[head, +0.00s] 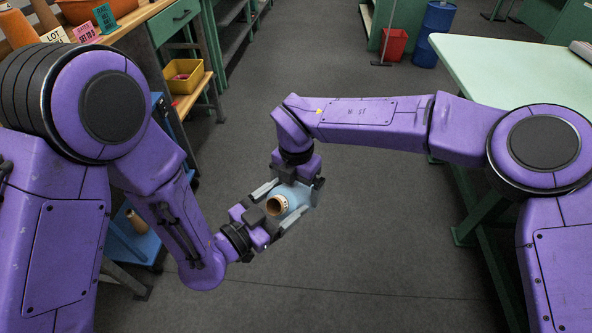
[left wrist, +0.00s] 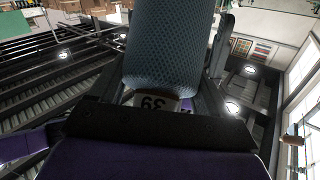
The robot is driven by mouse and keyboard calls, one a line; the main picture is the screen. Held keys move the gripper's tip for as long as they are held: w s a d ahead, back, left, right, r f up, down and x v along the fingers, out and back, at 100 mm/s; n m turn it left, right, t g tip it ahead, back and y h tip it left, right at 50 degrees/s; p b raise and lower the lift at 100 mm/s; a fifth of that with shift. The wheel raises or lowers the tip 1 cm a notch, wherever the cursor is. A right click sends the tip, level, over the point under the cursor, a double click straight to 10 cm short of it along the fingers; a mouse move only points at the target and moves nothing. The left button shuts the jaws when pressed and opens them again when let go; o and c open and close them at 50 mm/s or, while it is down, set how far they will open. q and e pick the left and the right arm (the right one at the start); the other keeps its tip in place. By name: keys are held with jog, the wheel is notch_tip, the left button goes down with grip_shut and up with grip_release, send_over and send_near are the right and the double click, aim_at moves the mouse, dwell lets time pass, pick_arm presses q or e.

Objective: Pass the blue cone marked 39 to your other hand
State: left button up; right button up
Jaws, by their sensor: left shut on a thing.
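The blue cone (head: 298,194) is held in mid-air between my two hands, tilted, with its open brown end towards the camera. In the left wrist view the cone (left wrist: 168,50) fills the middle, with a mesh-like blue surface and an upside-down 39 on a pale label at its near end. My left gripper (head: 281,207) comes from the lower left and is shut on the cone. My right gripper (head: 297,181) comes down from above at the cone's far side. Its fingers are partly hidden by the cone, so I cannot tell whether they grip it.
A wooden bench with cones and tags (head: 52,37) stands at the upper left, with a yellow bin (head: 186,82) on a shelf. A pale green table (head: 520,75) is at the right. A red bin (head: 394,43) and blue barrel (head: 433,30) stand behind. The middle floor is clear.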

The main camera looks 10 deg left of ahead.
pick_arm(q)
jog(key=shift+d+r, duration=0.1)
pick_arm(e)
jog(key=shift+f, duration=0.5)
jog(key=c, duration=0.9)
pick_arm(q)
jog(key=o, duration=1.4)
pick_arm(e)
jog(key=shift+a, duration=0.1)
jog(key=shift+c, duration=0.2)
